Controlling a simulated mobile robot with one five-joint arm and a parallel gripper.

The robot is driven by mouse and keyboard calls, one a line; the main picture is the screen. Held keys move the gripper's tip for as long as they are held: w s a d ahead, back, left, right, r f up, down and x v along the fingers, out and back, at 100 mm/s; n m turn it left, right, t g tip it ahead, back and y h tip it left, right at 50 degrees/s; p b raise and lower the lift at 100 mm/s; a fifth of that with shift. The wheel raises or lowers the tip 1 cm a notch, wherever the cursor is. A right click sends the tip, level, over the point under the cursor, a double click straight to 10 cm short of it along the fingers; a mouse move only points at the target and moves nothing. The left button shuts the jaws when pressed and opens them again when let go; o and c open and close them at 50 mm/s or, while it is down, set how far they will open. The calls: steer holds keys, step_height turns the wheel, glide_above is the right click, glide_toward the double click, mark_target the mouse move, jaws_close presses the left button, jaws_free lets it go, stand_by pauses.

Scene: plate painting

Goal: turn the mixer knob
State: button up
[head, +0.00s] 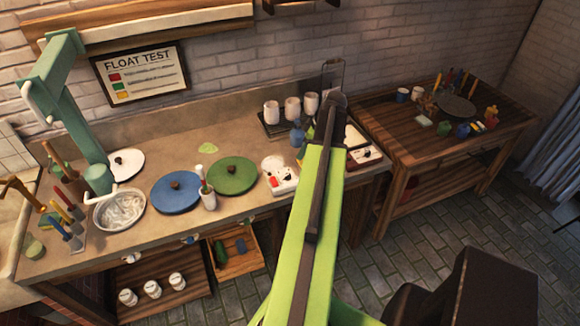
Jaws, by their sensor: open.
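The mixer (60,90) is a tall teal-green stand at the far left of the counter. Its arm leans over a metal bowl (119,208) holding pale contents. I cannot make out which small part of the mixer is its knob. My green arm (312,220) rises through the middle of the picture, and its dark joint is well to the right of the mixer. My gripper's fingers cannot be made out.
The counter (235,150) holds a blue disc (176,192), a green disc (231,176), a tool cup (207,198) and a white box with a red button (280,178). A wooden side table (400,145) stands right. The tiled floor (430,260) shows free room.

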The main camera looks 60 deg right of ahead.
mark_target(288, 175)
steer(key=b+x, duration=1)
steer(key=x, duration=0.1)
steer(key=b+x, duration=0.5)
steer(key=b, duration=0.1)
steer(key=shift+s+d+f, duration=0.15)
steer(key=shift+f, duration=0.35)
steer(key=shift+w+f, duration=0.2)
steer(key=shift+f, duration=0.05)
steer(key=shift+r, duration=0.1)
jaws_close()
